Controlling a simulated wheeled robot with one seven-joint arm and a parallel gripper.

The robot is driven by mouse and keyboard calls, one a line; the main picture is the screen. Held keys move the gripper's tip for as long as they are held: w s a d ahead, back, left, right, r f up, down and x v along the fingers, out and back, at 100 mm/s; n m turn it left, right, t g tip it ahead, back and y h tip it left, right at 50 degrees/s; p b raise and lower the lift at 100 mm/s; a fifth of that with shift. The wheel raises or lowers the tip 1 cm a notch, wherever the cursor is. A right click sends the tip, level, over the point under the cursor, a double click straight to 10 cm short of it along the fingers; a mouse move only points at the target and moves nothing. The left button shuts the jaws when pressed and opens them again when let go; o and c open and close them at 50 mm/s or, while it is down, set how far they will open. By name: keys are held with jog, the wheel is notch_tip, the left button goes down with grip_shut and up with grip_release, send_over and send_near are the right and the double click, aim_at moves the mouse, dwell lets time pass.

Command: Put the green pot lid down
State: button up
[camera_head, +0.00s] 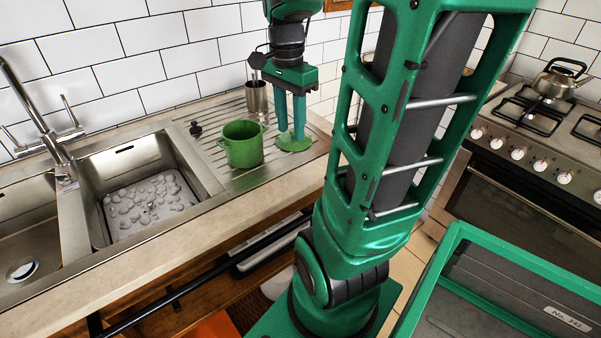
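The green pot lid (294,144) is a flat round disc at the right end of the metal drainboard, to the right of the green pot (243,144). It looks level and at or very near the drainboard surface. My gripper (290,134) points straight down over the lid, with its two green fingers a small gap apart and their tips at the lid's top. I cannot tell whether they grip a knob on it. The green pot stands upright and uncovered on the drainboard.
A metal cup (257,97) holding utensils stands behind the pot. A small black object (196,129) lies left of the pot. The sink (150,190) with its tall tap (50,140) is further left. A stove with a kettle (559,80) is at right.

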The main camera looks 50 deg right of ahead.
jog(key=s+a+f+n, duration=0.5)
jog(key=s+a+n, duration=0.2)
jog(key=s+n, duration=0.3)
jog(key=n, duration=0.3)
jog(key=shift+s+a+y, duration=0.2)
jog(key=shift+a+y, duration=0.1)
jog(key=shift+a, duration=0.05)
jog(key=shift+w+f, duration=0.25)
jog(key=shift+w, duration=0.35)
